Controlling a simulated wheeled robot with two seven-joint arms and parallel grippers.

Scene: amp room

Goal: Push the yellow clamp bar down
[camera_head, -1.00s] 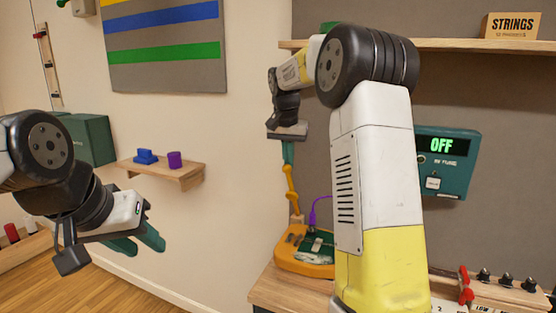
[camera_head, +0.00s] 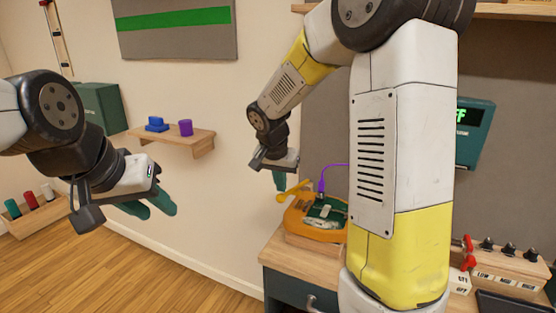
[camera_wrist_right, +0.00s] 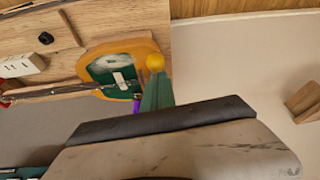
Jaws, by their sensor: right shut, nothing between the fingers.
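The yellow clamp bar (camera_head: 295,191) slants low over the left edge of the orange board fixture (camera_head: 309,230), its ball end at the left. Its round yellow knob (camera_wrist_right: 155,62) shows just beyond my finger tips in the right wrist view. My right gripper (camera_head: 280,181) is shut and empty, fingers pointing down just above the bar's knob end; I cannot tell whether they touch. A green circuit board (camera_head: 325,208) with a purple cable sits in the fixture. My left gripper (camera_head: 152,207) is open and empty, in the air at the left, away from the fixture.
The fixture stands on a wooden bench (camera_head: 285,249) at its left corner. Switches and knobs (camera_head: 509,250) are at the right. A small wall shelf (camera_head: 176,139) holds a blue block and a purple cup. My right arm hides part of the bench.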

